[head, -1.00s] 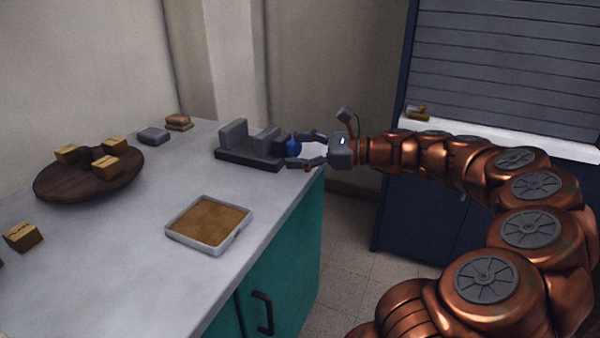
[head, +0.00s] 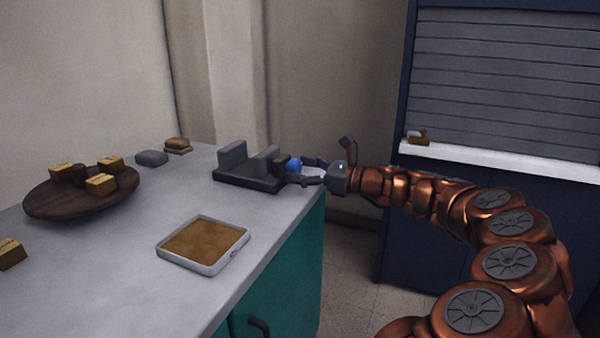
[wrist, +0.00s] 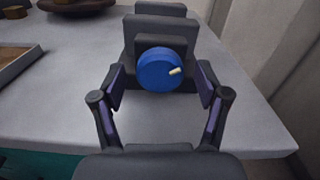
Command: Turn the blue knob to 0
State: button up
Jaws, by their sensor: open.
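The blue knob (wrist: 158,70) faces me in the wrist view, on the end of a dark grey device. A cream pointer mark on it points to the right and slightly up. No number marks are readable. In the head view the knob (head: 294,165) is a small blue shape at the right end of the device (head: 248,182), near the counter's right edge. My gripper (wrist: 160,92) is open, with one finger on each side of the knob and visible gaps between. The gripper also shows in the head view (head: 312,171), reaching in from the right.
The grey counter (head: 120,270) bears a square tray (head: 204,244) with a brown surface, a round wooden board (head: 85,190) with yellow blocks, and a grey block (head: 151,158). A shuttered cabinet (head: 500,90) with a white ledge stands behind my arm.

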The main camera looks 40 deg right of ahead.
jog(key=shift+w+a, duration=0.15)
jog(key=shift+w, duration=0.05)
jog(key=c, duration=1.2)
